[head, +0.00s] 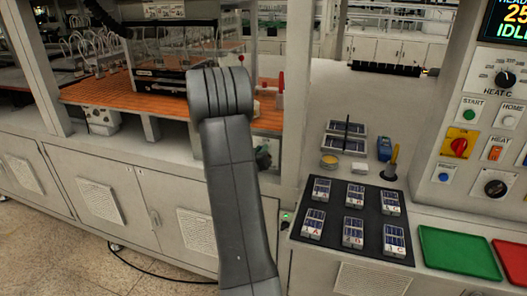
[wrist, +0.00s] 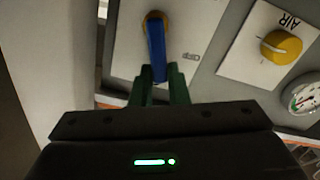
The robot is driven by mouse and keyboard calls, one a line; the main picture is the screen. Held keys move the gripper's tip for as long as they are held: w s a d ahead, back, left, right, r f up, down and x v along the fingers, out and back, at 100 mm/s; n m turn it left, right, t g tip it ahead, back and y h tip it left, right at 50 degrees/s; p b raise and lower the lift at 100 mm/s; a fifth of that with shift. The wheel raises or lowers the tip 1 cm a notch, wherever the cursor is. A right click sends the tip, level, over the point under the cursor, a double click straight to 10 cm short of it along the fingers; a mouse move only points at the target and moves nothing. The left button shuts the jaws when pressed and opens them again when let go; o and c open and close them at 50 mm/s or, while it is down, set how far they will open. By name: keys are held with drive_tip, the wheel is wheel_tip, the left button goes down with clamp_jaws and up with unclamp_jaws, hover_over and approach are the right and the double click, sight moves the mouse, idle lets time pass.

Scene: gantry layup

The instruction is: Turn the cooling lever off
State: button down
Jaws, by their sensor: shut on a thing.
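The cooling lever (wrist: 156,47) is a blue handle on an orange-yellow pivot, mounted on a pale plate in the wrist view. It points from the pivot toward my gripper (wrist: 162,73). The two green fingers are shut on the lever's free end, one on each side. A small label beside the lever is too blurred to read. In the head view, my arm crosses the middle and hides most of the panel area behind it; I cannot make out the lever there.
A yellow knob (wrist: 281,46) marked AIR and a round gauge (wrist: 302,97) sit right of the lever. A pale post fills the wrist view's left side. In the head view, a dark mat (head: 338,237) with several modules, a green tray (head: 458,252) and a control panel (head: 487,135) stand at right.

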drive_tip(key=a+f+n, duration=0.1)
drive_tip(key=n, duration=0.2)
drive_tip(key=a+f+n+p, duration=0.1)
drive_tip(key=n, duration=0.3)
drive_tip(key=f+n, duration=0.1)
drive_tip(key=n, duration=0.2)
drive_tip(key=shift+w+a+f+n+p, duration=0.2)
drive_tip(key=shift+w+a+n+p, duration=0.15)
drive_tip(key=shift+w+a+n, duration=0.05)
drive_tip(key=shift+f+n, duration=0.3)
drive_tip(key=shift+n, duration=0.4)
drive_tip(key=shift+f+n, duration=0.3)
drive_tip(key=shift+n, duration=0.4)
drive_tip(key=c, duration=1.4)
unclamp_jaws()
drive_tip(key=shift+a, duration=0.1)
